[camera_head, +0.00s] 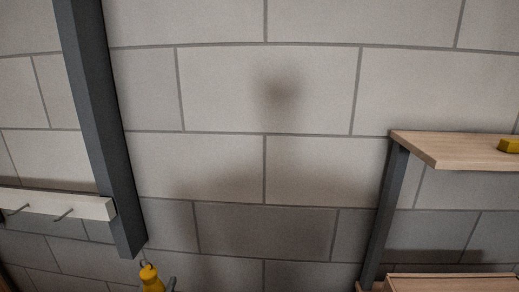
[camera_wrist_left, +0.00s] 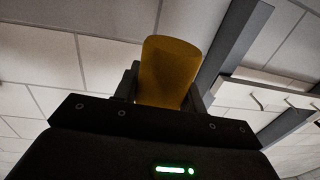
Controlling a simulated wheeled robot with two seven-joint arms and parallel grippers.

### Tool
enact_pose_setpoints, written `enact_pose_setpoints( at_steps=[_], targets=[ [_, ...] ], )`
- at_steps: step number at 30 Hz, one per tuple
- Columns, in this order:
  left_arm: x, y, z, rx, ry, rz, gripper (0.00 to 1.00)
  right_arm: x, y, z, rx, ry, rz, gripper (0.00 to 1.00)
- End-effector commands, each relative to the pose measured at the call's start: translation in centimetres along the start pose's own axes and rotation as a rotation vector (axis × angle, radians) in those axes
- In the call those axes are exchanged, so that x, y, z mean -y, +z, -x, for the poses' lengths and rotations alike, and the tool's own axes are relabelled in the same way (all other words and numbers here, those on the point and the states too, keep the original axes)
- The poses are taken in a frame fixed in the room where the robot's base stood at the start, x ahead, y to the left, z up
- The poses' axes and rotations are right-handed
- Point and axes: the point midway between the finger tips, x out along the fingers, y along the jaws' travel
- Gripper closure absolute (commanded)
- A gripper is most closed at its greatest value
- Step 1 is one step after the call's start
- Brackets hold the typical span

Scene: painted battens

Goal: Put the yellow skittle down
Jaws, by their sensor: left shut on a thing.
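The yellow skittle (camera_head: 151,279) shows at the bottom edge of the head view, left of centre, with a small dark ring at its top. Its lower part is cut off by the frame. A small grey piece of my left gripper (camera_head: 171,284) shows just to its right. In the left wrist view the skittle (camera_wrist_left: 168,68) stands out between the two dark fingers of the left gripper (camera_wrist_left: 163,92), which is shut on it. My right gripper is in neither view.
A pale batten (camera_head: 85,207) with metal pegs (camera_head: 63,214) is at the left, by a dark grey post (camera_head: 95,110). At the right is a wooden shelf (camera_head: 460,146) with a yellow block (camera_head: 509,146), and a lower board (camera_head: 450,284). Bare block wall lies between.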

Motion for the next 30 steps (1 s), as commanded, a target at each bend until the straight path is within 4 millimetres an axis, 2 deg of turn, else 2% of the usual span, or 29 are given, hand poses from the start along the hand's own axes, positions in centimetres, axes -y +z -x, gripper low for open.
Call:
enact_pose_setpoints(
  at_steps=[17, 23, 30],
  targets=[
    [-1.0, -0.6, 0.0, -0.005, 0.022, -0.004, 0.78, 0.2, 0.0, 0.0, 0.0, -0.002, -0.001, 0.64],
    [-4.4, -1.8, 0.6, -0.008, 0.183, -0.011, 0.78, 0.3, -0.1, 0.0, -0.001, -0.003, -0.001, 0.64],
    [-10.1, -3.5, 1.6, -0.008, 0.447, -0.015, 0.78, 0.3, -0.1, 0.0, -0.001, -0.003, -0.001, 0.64]
  ],
)
